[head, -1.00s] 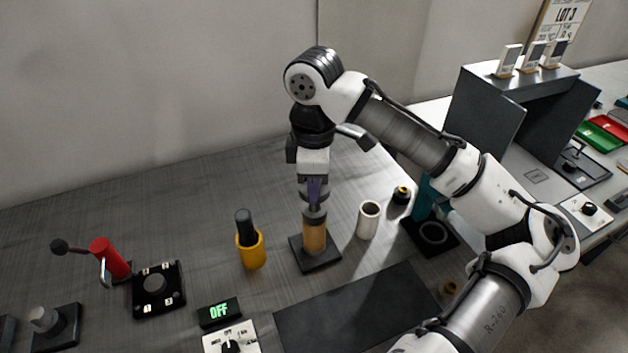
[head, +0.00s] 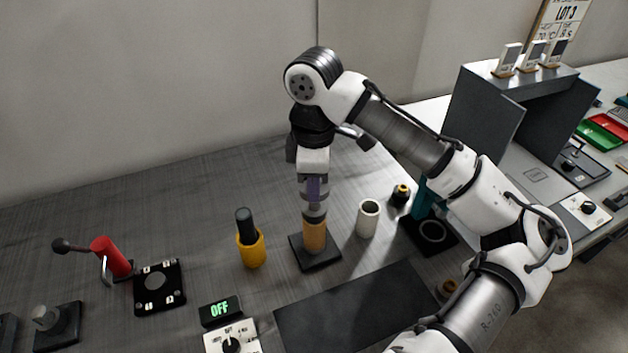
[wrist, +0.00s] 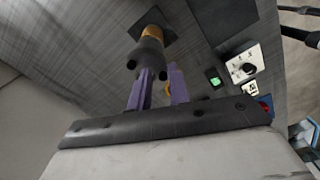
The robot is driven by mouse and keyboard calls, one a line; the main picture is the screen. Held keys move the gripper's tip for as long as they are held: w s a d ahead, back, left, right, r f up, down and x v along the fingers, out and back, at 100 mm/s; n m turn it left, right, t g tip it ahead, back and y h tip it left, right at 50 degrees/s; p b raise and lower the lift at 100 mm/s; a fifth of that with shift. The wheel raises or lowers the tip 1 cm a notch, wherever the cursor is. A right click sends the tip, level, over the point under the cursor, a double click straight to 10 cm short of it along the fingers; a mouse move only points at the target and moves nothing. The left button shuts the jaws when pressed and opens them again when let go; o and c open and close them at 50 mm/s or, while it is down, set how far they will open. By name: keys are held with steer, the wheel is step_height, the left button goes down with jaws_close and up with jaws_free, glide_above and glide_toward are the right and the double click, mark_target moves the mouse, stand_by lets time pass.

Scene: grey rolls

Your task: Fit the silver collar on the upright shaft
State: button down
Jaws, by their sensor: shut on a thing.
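My gripper (head: 314,200) points down over a tan upright cylinder (head: 315,236), which stands on a dark square base (head: 328,258) and seems to be the shaft. Its purple fingers are shut on a grey ring-like piece (head: 314,212), which seems to be the silver collar. The collar sits at the top of the tan cylinder, in line with it. In the wrist view, the collar (wrist: 149,50) shows beyond the fingertips (wrist: 148,67), with the tan cylinder (wrist: 153,32) behind it. I cannot tell whether the collar is around the shaft or only touching its top.
A yellow cup with a dark rod (head: 251,248) stands to the left, and a white hollow cylinder (head: 368,219) stands close on the right. A black-and-yellow knob (head: 401,195) is farther right. A dark flat mat (head: 350,308) lies clear in front.

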steer(key=shift+f, duration=0.15)
steer(key=shift+f+b, duration=0.75)
steer(key=shift+f, duration=0.35)
steer(key=shift+r, duration=0.2)
steer(key=shift+r+p, duration=0.9)
steer(key=shift+p, duration=0.15)
steer(key=shift+p, duration=0.85)
stand_by(0.7)
steer(key=shift+f, duration=0.3)
steer(key=shift+f+b, duration=0.7)
steer(key=shift+f, duration=0.15)
steer(key=shift+r, duration=0.15)
